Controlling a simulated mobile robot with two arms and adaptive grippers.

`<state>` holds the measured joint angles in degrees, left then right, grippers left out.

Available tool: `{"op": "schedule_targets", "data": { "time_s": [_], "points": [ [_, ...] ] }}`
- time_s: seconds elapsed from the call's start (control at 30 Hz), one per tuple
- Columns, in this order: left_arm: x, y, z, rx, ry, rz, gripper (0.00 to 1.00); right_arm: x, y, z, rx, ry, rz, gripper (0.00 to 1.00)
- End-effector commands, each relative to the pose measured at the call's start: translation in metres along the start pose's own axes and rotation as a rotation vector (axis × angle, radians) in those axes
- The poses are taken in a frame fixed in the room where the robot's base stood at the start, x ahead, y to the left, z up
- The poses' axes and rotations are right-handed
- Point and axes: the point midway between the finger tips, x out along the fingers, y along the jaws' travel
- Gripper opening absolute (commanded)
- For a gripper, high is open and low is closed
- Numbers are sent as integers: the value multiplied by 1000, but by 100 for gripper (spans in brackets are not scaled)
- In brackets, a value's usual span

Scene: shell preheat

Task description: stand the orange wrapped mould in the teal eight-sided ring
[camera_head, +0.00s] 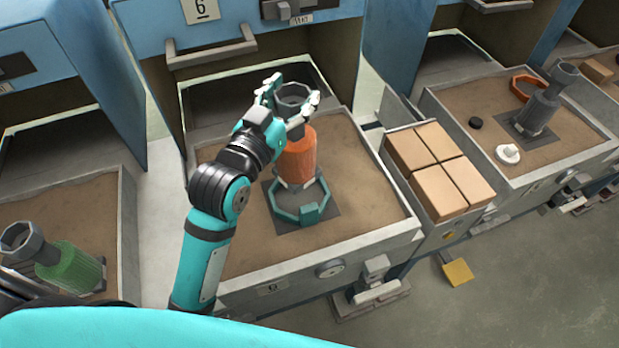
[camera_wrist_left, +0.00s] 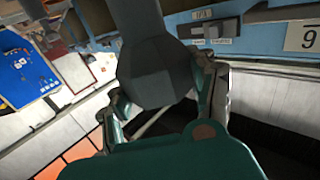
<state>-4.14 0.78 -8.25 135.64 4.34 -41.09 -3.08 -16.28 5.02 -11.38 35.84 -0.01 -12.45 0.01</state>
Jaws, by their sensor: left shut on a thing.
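The orange wrapped mould (camera_head: 299,160) is upright, with a grey cup-shaped top (camera_head: 293,92). My left gripper (camera_head: 291,104) is shut on the grey neck under that cup, one finger on each side. The teal eight-sided ring (camera_head: 312,214) lies on a dark square plate in the sand tray. The mould's foot overlaps the ring's far part and hides it; I cannot tell whether the foot is above the ring or inside it. In the left wrist view the grey top (camera_wrist_left: 155,70) stands between my fingers. My right gripper is not in view.
The sand tray (camera_head: 385,225) has grey walls, with a blue cabinet (camera_head: 330,60) behind. Cardboard boxes (camera_head: 437,165) stand to its right. A further tray holds a grey mould (camera_head: 537,112) and an orange ring (camera_head: 527,85). A green mould (camera_head: 72,265) is at the left.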

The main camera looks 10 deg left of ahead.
Motion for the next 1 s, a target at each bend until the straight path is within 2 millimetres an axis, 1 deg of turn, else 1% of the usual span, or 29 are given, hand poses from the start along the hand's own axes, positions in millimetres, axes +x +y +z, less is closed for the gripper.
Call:
{"op": "schedule_targets", "data": {
  "time_s": [0.03, 0.07, 0.17, 0.2, 0.3, 0.4, 0.5, 0.57, 0.73, 0.83, 1.0],
  "points": [
    [0, 0, -1, 0, 4, 0, 0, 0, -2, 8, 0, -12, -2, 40],
    [0, 0, 1, 0, 3, 0, 0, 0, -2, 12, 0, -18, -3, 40],
    [0, 0, 16, 0, 0, 0, 0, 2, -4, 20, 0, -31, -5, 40],
    [-1, 0, 24, 0, -3, 0, 0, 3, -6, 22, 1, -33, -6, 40],
    [-1, 0, 43, 0, -2, 0, 0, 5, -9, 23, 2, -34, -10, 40],
    [-1, 0, 56, 0, 1, 0, 0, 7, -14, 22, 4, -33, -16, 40],
    [-1, 0, 62, 1, 3, 0, 0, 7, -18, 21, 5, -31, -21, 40],
    [-1, 0, 68, 0, 3, 0, 0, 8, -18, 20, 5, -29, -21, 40],
    [-1, 0, 92, 1, 1, 0, 0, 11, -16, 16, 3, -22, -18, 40],
    [-1, 0, 98, 1, 4, 0, 0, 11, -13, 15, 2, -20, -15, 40],
    [-1, 0, 98, 0, 5, 0, 0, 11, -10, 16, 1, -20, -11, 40]
  ]
}}
